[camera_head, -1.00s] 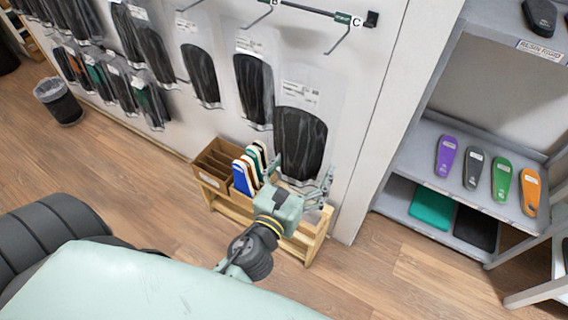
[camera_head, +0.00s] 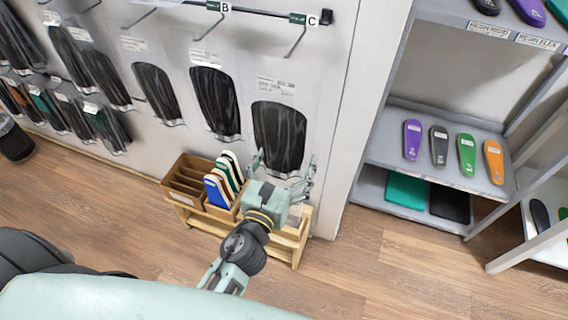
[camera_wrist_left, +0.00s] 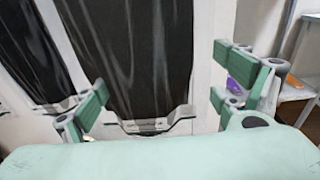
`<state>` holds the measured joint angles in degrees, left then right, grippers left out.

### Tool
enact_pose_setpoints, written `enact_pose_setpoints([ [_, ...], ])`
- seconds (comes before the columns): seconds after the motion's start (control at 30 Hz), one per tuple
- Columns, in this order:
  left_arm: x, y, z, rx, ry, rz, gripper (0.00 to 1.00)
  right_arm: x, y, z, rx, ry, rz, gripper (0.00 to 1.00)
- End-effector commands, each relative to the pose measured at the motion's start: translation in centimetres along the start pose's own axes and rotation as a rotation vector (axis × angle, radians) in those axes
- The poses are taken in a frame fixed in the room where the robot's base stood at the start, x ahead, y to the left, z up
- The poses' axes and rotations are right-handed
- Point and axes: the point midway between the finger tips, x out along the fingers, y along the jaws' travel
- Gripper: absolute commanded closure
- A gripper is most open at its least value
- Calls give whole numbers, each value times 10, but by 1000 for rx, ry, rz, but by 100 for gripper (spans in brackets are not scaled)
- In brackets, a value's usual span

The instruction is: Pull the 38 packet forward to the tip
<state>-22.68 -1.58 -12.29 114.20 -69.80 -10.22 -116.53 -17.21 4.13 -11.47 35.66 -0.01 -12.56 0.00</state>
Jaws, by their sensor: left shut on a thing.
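The right-most hanging packet (camera_head: 279,136) is clear with a dark insole blank and a white printed label (camera_head: 276,86). It hangs on the white wall panel below the hook marked C (camera_head: 296,37). The label is too small to read surely as 38. In the left wrist view the packet's dark blank (camera_wrist_left: 150,55) shows between the two green fingers (camera_wrist_left: 160,95). The top of the packet is out of that view. My right gripper is not in view.
Other packets (camera_head: 215,102) hang to the left. Below stands a wooden rack (camera_head: 290,250) with a divided box (camera_head: 186,180) and upright coloured insoles (camera_head: 217,188). A grey shelf (camera_head: 385,152) with coloured insoles is on the right. Wooden floor (camera_head: 370,270) in front is clear.

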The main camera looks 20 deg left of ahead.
Motion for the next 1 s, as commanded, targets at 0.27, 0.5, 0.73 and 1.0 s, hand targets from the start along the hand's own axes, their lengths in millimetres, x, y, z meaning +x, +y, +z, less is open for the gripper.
enact_pose_setpoints([
  [0.27,14,0,0,1,0,0,38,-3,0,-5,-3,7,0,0],
  [0.5,26,0,-1,-1,0,0,38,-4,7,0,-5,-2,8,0],
  [0.73,38,0,-1,1,-1,1,38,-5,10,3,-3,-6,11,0],
  [1.0,52,0,-1,-1,-1,1,38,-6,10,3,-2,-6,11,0],
])
